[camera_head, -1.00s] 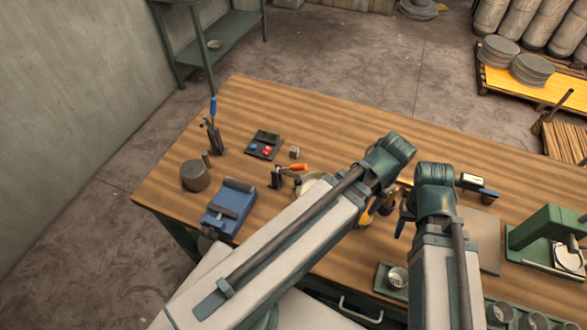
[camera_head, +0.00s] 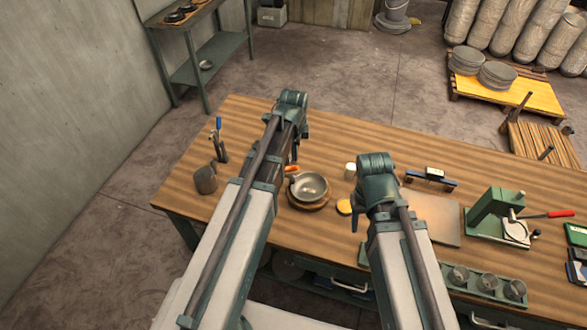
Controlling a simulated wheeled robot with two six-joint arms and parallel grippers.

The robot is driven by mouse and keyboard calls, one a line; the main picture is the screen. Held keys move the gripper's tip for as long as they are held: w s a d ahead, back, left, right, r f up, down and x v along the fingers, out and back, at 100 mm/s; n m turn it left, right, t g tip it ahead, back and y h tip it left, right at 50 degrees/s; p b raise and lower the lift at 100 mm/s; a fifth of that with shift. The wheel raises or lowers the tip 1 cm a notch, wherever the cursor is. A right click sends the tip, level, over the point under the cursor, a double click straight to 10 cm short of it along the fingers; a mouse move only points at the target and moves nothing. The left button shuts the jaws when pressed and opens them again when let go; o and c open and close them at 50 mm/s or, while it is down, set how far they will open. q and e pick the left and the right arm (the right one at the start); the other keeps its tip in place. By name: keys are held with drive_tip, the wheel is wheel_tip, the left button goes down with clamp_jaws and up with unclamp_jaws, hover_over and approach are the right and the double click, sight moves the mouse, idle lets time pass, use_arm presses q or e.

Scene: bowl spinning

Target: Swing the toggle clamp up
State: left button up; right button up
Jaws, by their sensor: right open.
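An orange handle (camera_head: 292,169), seemingly the toggle clamp's, lies low just left of the grey metal bowl (camera_head: 310,186). The clamp's base is mostly hidden behind my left arm. The bowl sits on a round wooden base (camera_head: 313,207). My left gripper (camera_head: 295,150) hangs under its wrist, just behind the orange handle. Its jaws are mostly hidden and I cannot tell their opening. My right gripper (camera_head: 356,219) points down to the right of the bowl, apart from it, near a yellow disc (camera_head: 344,206). It is open; only a dark finger part shows.
A blue-handled upright tool (camera_head: 218,140) and a dark cylinder (camera_head: 206,179) stand at the left of the wooden table (camera_head: 345,122). A small white cup (camera_head: 350,170) stands behind the bowl. A green press (camera_head: 497,213) stands right. The table's back strip is clear.

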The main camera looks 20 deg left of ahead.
sight(297, 167)
use_arm(q)
drive_tip(key=b+x, duration=1.3)
drive_tip(key=x, duration=0.1)
drive_tip(key=shift+r, duration=0.1)
clamp_jaws()
idle(1.3)
